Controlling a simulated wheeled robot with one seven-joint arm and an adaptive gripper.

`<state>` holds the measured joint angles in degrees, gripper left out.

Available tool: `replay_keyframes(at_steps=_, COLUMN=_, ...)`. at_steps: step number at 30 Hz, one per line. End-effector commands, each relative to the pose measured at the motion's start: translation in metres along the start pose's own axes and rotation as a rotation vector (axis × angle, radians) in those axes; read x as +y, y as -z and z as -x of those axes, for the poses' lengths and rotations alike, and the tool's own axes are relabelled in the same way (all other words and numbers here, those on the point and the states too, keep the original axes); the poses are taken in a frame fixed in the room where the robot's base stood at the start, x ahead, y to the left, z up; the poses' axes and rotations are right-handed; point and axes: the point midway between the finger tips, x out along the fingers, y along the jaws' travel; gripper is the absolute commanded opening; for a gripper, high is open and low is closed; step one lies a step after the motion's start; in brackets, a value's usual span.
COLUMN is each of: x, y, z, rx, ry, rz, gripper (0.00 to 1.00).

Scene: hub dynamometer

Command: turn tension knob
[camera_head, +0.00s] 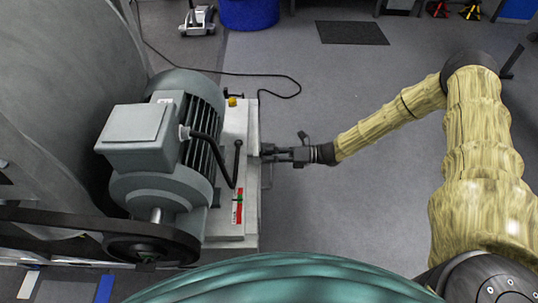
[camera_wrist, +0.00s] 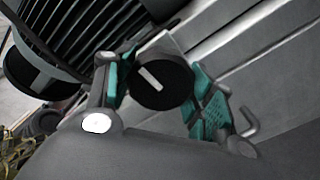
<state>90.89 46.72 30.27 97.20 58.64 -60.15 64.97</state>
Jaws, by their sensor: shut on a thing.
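The tension knob (camera_wrist: 162,84) is a round black knob with a pale pointer line, in the middle of the wrist view. The line slants from upper left to lower right. My gripper (camera_wrist: 160,90) has its teal-padded fingers on both sides of the knob and is shut on it. In the head view my gripper (camera_head: 268,151) reaches from the right to the side of the light grey motor base (camera_head: 252,125). The knob cannot be made out there.
A large grey drum (camera_head: 70,70) is at left. A black cable (camera_head: 285,80) lies on the floor. The floor right of the base is clear.

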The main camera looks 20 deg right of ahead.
Motion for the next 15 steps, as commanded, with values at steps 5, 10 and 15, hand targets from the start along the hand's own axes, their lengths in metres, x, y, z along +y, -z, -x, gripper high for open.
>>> replay_keyframes(at_steps=5, x=-0.0004, y=-0.0008, z=0.0, rx=-0.001, ry=0.001, rz=0.001, gripper=0.76)
replay_keyframes(at_steps=10, x=-0.0002, y=-0.0005, z=0.0002, rx=-0.001, ry=0.001, rz=0.001, gripper=0.76)
replay_keyframes(at_steps=15, x=-0.0002, y=-0.0004, z=0.0014, rx=-0.001, ry=0.001, rz=0.001, gripper=0.76)
